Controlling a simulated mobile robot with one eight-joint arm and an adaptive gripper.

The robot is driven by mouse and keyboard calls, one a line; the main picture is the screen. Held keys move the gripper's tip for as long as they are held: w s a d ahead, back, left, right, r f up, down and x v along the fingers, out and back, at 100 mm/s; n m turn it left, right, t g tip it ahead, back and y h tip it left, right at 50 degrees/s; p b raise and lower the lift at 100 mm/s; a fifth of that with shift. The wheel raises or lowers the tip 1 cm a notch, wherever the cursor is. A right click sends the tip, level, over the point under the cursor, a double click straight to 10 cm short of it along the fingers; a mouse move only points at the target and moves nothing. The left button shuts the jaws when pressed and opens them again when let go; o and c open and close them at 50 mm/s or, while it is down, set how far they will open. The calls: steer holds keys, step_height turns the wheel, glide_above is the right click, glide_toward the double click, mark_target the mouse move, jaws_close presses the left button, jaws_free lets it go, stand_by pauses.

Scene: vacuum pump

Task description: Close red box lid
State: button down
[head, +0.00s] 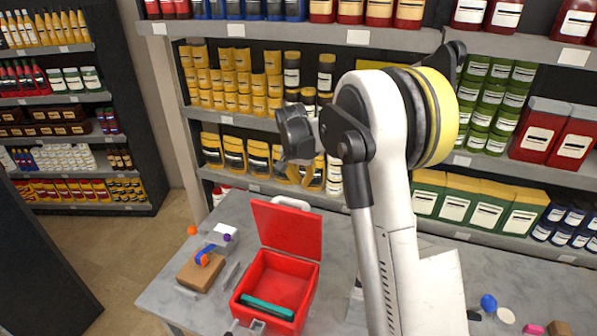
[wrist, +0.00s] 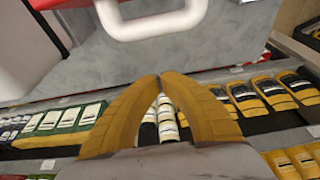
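The red box (head: 275,283) stands on the grey table with its lid (head: 290,229) raised upright at the back. A white handle (head: 291,203) is at the lid's top edge; it also shows large at the top of the wrist view (wrist: 150,27). A teal item (head: 267,307) lies at the box's front. My gripper's yellow fingers (wrist: 162,76) meet at their tips with nothing held between them. In the head view my gripper (head: 308,178) is above and behind the lid, apart from the handle. Its fingers blend with yellow bottles behind.
A brown block (head: 201,271) with a blue and orange item, a white box (head: 221,234) and an orange ball (head: 192,230) lie left of the box. A blue ball (head: 488,302) and small items are at right. Stocked shelves (head: 270,187) stand close behind the table.

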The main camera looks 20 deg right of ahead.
steer(key=f, duration=0.1)
steer(key=s+a+f, duration=0.1)
steer(key=s+a+f+p, duration=0.1)
steer(key=shift+f, duration=0.15)
steer(key=shift+s+a, duration=0.1)
steer(key=shift+a, duration=0.1)
stand_by(0.3)
steer(key=shift+s+a+r+t+h+b, duration=0.2)
steer(key=shift+s+a+t+h+b, duration=0.3)
steer(key=shift+s+a+b, duration=0.45)
steer(key=s+a+f+t+h+b, duration=0.8)
steer(key=s+a+f+b, duration=0.6)
steer(key=b, duration=1.6)
steer(key=shift+s+a+t+h, duration=0.3)
steer(key=shift+s+a, duration=1.25)
steer(key=shift+a, duration=0.05)
